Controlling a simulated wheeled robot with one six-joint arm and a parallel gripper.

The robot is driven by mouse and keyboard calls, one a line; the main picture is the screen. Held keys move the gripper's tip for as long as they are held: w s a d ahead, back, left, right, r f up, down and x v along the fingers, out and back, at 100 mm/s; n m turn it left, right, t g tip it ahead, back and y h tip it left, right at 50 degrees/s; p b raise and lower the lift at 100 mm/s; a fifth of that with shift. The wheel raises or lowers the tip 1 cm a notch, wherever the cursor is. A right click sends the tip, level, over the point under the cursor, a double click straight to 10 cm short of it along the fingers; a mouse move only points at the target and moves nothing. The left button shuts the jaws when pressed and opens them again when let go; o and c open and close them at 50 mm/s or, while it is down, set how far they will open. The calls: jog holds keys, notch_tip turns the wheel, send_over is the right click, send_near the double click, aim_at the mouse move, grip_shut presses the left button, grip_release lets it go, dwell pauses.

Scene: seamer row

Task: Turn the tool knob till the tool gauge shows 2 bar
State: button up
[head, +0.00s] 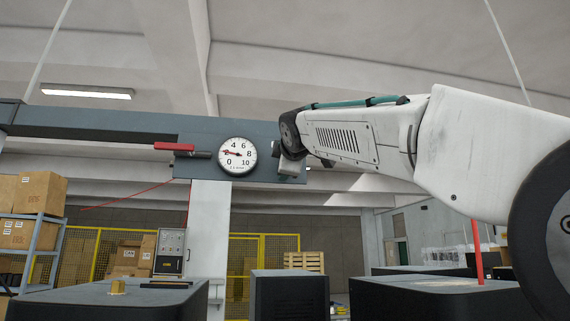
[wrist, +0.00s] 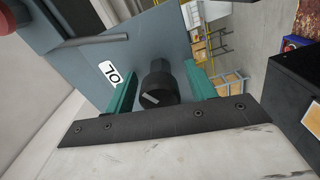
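The round white tool gauge (head: 238,155) is on the grey-blue beam in the head view. Its needle points left, slightly upward, at about the 2 position between 0 and 4; the needle covers that numeral. The black tool knob (wrist: 158,88) with a pale pointer line shows in the wrist view, on the grey panel beside a white label (wrist: 110,74) partly reading "OL". My gripper (wrist: 160,76) has its teal fingers on either side of the knob, with narrow gaps visible, so it looks open. In the head view my wrist hides the knob.
A red-handled lever (head: 175,147) sticks out left of the gauge. Dark machine housings (head: 108,298) stand below. Shelving with cardboard boxes (head: 38,192) and yellow mesh fencing (head: 85,255) are behind. The air below the beam is open.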

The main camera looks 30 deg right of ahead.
jog(key=shift+s, duration=0.1)
jog(key=v, duration=0.7)
jog(key=shift+s, duration=0.3)
jog(key=shift+a, duration=0.2)
jog(key=s+a+f+m+g+y, duration=0.1)
jog(key=s+f+m+g, duration=0.15)
jog(key=f, duration=0.85)
jog(key=s+a+f+m+g+y, duration=0.1)
jog(key=s+f+m+g+y, duration=0.15)
jog(key=f, duration=0.85)
jog(key=s+a+f+m+g, duration=0.1)
jog(key=s+f+g, duration=0.15)
jog(key=f, duration=0.85)
jog(key=s+a+f+m+g+y, duration=0.1)
jog(key=s+a+f+m+g, duration=0.2)
jog(key=s+f, duration=0.5)
jog(key=s+a+f+m+g+y, duration=0.2)
jog(key=s+f+g, duration=0.3)
jog(key=f, duration=1.2)
jog(key=s+a, duration=0.1)
jog(key=s, duration=0.3)
jog(key=shift+a+m, duration=0.2)
jog(key=shift+m, duration=0.2)
jog(key=shift+y, duration=0.25)
